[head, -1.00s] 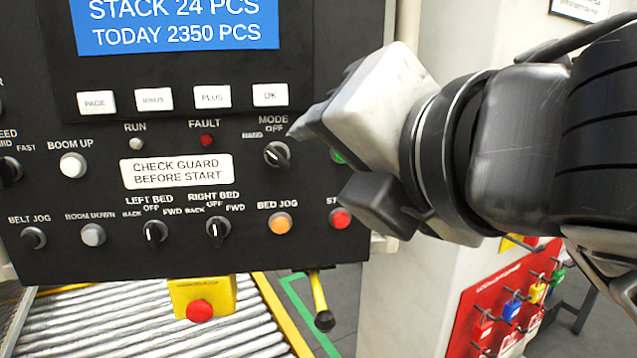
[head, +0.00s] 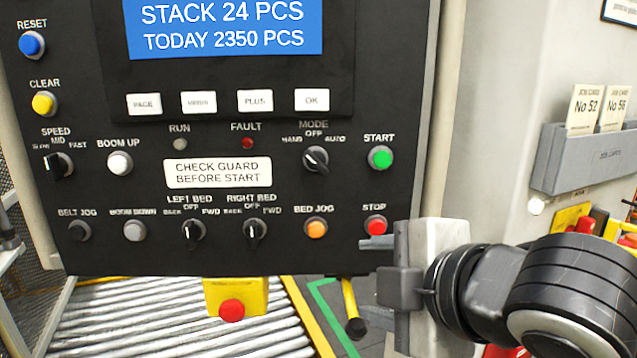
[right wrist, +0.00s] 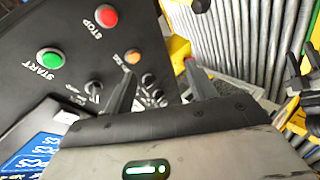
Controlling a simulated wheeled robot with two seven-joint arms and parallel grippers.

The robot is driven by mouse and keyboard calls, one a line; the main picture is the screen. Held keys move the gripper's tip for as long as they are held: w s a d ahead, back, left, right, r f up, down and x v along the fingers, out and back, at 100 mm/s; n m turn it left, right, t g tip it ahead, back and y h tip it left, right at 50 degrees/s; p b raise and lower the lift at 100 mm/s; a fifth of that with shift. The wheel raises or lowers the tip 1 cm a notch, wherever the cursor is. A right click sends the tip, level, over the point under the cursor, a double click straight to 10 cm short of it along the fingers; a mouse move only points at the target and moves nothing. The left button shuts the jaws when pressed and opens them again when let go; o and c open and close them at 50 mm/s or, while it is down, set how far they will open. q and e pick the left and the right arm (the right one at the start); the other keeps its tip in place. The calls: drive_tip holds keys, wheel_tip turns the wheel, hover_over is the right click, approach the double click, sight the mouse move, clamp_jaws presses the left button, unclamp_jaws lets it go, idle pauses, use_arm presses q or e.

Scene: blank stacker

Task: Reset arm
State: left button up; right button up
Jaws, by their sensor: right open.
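My right gripper (head: 375,262) is at the lower right of the black control panel (head: 90,185) in the head view, near the red STOP button (head: 376,226). It is open and holds nothing. In the right wrist view its two fingers (right wrist: 160,88) stand apart in front of the panel (right wrist: 55,20). The green START button (head: 380,157) and the MODE knob (head: 315,159) are uncovered above it. I cannot tell whether a finger touches the panel.
A yellow box with a red button (head: 231,310) hangs below the panel over the rollers (head: 130,330). A grey job card holder (head: 590,160) is on the pale wall to the right. The space before the panel's left and middle is clear.

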drive_tip(key=d+f+m+g+h, duration=0.1)
drive_tip(key=d+f+m+g, duration=0.15)
drive_tip(key=f+m, duration=0.6)
drive_tip(key=s+d+f+m+g+h, duration=0.2)
drive_tip(key=s+d+f+m, duration=0.35)
drive_tip(key=s+f, duration=0.4)
drive_tip(key=s+d+f+m+g+h, duration=0.2)
drive_tip(key=s+d+f+m, duration=0.35)
drive_tip(key=f, duration=0.75)
drive_tip(key=w+a+f+n+t+y, duration=0.2)
drive_tip(key=w+a+f+t, duration=0.2)
drive_tip(key=a+f+t, duration=0.1)
wheel_tip(320, 180, down, 2)
drive_tip(key=shift+w+a+t, duration=0.2)
drive_tip(key=shift+w+t, duration=0.05)
drive_tip(key=shift+t, duration=0.4)
